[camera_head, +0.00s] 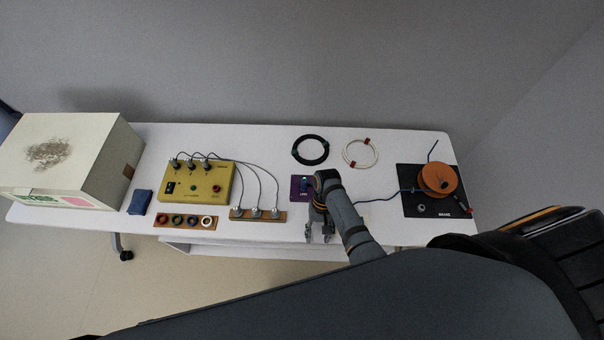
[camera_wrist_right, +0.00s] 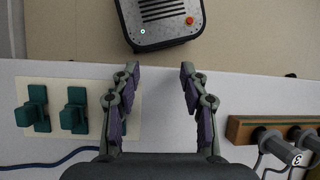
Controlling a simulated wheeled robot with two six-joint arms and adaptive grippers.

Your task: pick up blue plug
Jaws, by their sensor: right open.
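I cannot surely identify a blue plug. In the head view, a small blue piece (camera_head: 304,182) sits on a purple plate (camera_head: 296,195) behind my right gripper (camera_head: 320,237). My right gripper is open and empty, near the table's front edge, with the cream plate beside one finger. My right arm hides part of the table in the head view. My left gripper is not in view.
A wooden strip with grey plugs (camera_head: 236,214) lies left of my right gripper in the head view. A yellow box (camera_head: 205,196) with cables, an orange spool (camera_head: 436,177) with blue cable, black (camera_head: 311,139) and white (camera_head: 347,162) cable rings, and a large carton (camera_head: 90,165) also occupy the table.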

